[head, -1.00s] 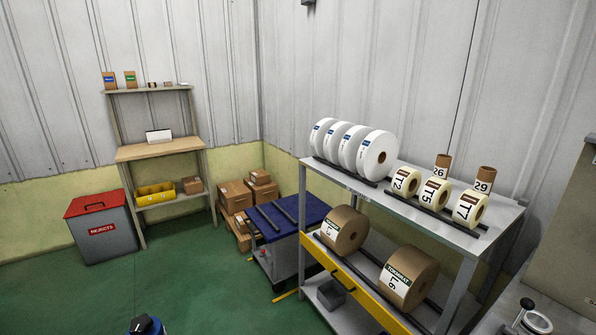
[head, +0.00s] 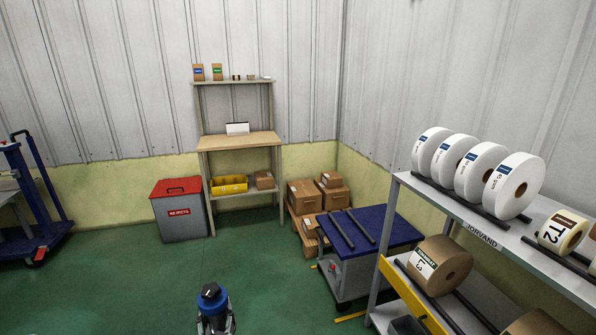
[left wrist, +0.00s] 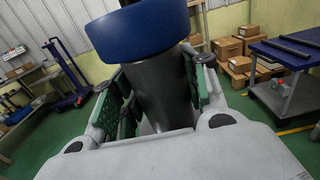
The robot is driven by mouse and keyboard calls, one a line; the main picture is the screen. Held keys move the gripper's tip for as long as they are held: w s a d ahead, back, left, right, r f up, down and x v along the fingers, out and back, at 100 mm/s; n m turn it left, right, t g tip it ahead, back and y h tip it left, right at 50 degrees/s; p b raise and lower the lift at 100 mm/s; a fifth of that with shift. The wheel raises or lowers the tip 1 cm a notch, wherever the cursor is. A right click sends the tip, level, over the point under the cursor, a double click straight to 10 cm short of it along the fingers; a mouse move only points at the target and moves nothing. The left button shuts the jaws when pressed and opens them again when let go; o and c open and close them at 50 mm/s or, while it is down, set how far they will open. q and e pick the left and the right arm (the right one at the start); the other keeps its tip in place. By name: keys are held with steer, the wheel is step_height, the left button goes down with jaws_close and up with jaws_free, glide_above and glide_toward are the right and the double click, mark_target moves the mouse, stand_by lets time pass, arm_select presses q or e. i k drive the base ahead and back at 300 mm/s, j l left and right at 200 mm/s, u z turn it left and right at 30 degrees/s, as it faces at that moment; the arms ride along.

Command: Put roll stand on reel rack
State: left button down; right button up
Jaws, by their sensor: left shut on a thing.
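My left gripper (left wrist: 155,78) is shut on a dark grey cylinder with a wide blue ring (left wrist: 145,28) at its far end. This blue-and-grey thing may be the roll stand. In the head view its blue top (head: 211,297), with a black piece on it, shows at the bottom edge, held above the green floor. The reel rack is likely the grey two-level rack (head: 480,235) at the right, marked JORVAND. Several white reels (head: 515,186) and a cream T2 roll (head: 562,232) lie on its top; brown rolls (head: 440,265) lie below. My right gripper is out of view.
A blue-topped cart (head: 390,232) with dark bars stands left of the rack. Boxes (head: 303,195), a wooden shelf (head: 240,143) and a red-lidded rejects bin (head: 180,210) line the back. A blue trolley (head: 45,215) is far left. Open green floor lies between.

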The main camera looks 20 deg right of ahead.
mark_target(541, 202)
steer(key=i+z, duration=0.1)
steer(key=i, duration=0.5)
steer(key=i+j, duration=0.1)
steer(key=i, duration=0.5)
steer(key=i+z, duration=0.2)
steer(key=z, duration=0.15)
steer(key=i+j+z, duration=0.1)
steer(key=z, duration=0.25)
steer(key=i+j+z, duration=0.1)
steer(key=z, duration=0.3)
steer(key=j+z, duration=0.15)
steer(key=z, duration=0.3)
steer(key=i+j+z, duration=0.1)
steer(key=z, duration=0.3)
steer(key=j+z, duration=0.25)
steer(key=z, duration=0.15)
steer(key=j+z, duration=0.15)
steer(key=z, duration=0.25)
steer(key=j+z, duration=0.15)
steer(key=z, duration=0.3)
steer(key=k+j+z, duration=0.1)
steer(key=z, duration=0.35)
steer(key=k+j+z, duration=0.1)
steer(key=z, duration=0.3)
